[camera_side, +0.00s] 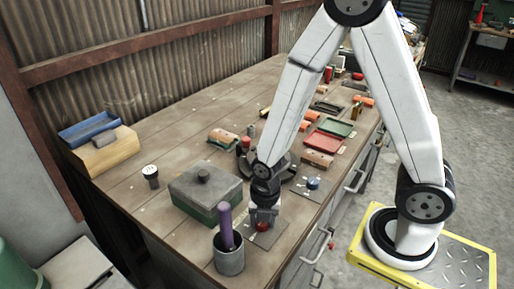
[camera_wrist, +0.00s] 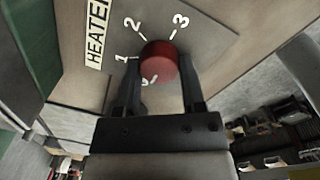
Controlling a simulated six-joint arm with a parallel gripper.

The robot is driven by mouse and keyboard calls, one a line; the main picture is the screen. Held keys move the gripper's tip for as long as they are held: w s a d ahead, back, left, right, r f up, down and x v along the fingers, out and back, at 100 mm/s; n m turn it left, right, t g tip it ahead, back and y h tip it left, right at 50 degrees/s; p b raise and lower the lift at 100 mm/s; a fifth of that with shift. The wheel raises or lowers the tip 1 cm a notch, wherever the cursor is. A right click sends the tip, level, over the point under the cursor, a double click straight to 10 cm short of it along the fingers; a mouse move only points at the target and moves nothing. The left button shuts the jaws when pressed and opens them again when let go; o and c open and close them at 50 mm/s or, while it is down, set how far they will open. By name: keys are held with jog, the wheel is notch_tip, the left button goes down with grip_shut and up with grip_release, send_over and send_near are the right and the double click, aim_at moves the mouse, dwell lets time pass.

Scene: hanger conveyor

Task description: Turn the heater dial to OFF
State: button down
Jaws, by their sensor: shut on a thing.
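The heater dial is a red round knob (camera_wrist: 160,65) on a grey plate (camera_wrist: 215,25) marked with a HEATER label (camera_wrist: 97,35) and the figures 1, 2 and 3. My gripper (camera_wrist: 162,85) is shut on the red dial, one finger on each side of it. A mark below the 1 is partly hidden by the dial and fingers. The dial's pointer cannot be made out. In the side view my gripper (camera_side: 264,215) points down at the red dial (camera_side: 263,226) near the bench's front edge.
A dark cup (camera_side: 229,258) holding a purple-handled thing (camera_side: 226,225) stands close left of my gripper. A grey-lidded green box (camera_side: 205,190) is just behind it.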

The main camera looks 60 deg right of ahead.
jog(key=shift+n, duration=0.3)
jog(key=shift+c, duration=0.9)
grip_release()
jog(key=shift+r, duration=0.1)
jog(key=shift+s+d+r, duration=0.1)
jog(key=shift+s+r, duration=0.05)
jog(key=shift+r, duration=3.65)
